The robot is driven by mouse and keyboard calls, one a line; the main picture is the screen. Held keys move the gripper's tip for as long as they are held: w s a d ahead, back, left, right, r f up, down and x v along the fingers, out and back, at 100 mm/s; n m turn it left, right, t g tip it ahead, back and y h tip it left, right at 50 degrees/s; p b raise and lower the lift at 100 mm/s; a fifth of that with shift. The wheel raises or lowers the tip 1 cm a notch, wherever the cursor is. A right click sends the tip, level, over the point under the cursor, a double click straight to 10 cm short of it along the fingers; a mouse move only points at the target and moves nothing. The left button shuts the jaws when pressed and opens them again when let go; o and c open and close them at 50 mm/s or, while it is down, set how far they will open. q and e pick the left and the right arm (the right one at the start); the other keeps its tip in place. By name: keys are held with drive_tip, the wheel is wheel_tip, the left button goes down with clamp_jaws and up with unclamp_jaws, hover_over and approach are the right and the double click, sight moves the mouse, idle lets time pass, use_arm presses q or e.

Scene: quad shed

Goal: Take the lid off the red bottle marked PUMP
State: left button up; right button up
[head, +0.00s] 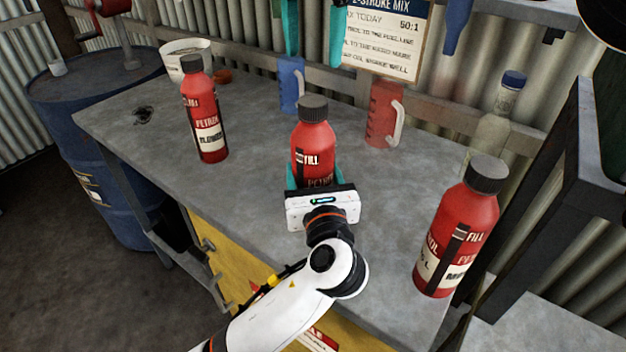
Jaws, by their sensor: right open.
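Three red bottles with dark screw lids stand upright on the grey bench. The left bottle (208,128) has a white label whose lower word I cannot read for sure. The middle bottle (313,143) shows FILL and part of PETROL, and its lower label is hidden behind my gripper. The right bottle (458,234) shows FILL and a white label with a partly turned word starting with M. I cannot read PUMP on any of them. My right gripper (315,177) is open, its teal fingers on either side of the middle bottle's body, below its dark lid (313,108). My left gripper is not in view.
A red jug (383,114), a blue container (291,85) and a clear bottle with a blue cap (495,122) stand behind. A white bucket (187,60) is at the back left. The bench (252,190) is clear between the left and middle bottles.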

sight(313, 100)
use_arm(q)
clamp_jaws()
use_arm(e)
drive_tip(key=m, duration=0.6)
drive_tip(key=shift+m, duration=0.3)
drive_tip(key=m, duration=2.7)
drive_tip(key=shift+m, duration=0.4)
drive_tip(key=m, duration=0.5)
drive_tip(key=shift+m, duration=0.3)
drive_tip(key=shift+f+m, duration=0.3)
drive_tip(key=shift+f, duration=3.7)
